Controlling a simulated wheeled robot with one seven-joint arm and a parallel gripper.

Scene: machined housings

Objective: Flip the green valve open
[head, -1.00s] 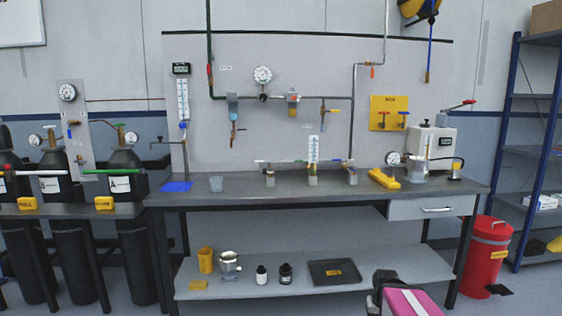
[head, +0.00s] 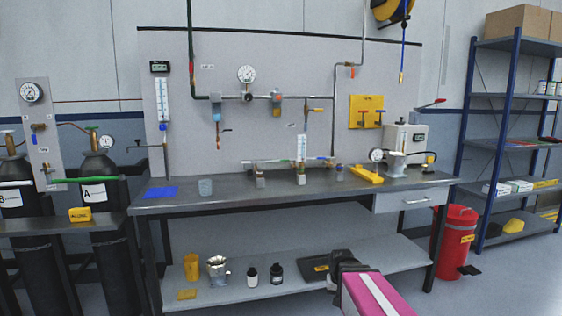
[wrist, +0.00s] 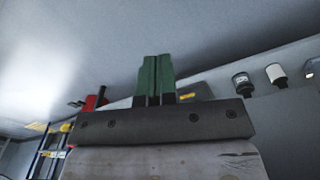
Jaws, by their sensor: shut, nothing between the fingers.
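A low manifold of pipe (head: 275,162) runs along the back of the bench in the head view. It carries small coloured valve handles, with a greenish one near its middle, but they are too small to tell which way each lies. A green pipe (head: 190,40) comes down the wall panel at upper left. My gripper shows in the wrist view with green fingers (wrist: 154,80) close together, shut and empty, away from any valve. In the head view my pink arm is low at the front, apart from the bench top.
Gas cylinders (head: 98,215) stand at left. A red bin (head: 455,242) and blue shelving (head: 462,150) stand at right. A lower shelf (head: 235,285) holds bottles and a tray.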

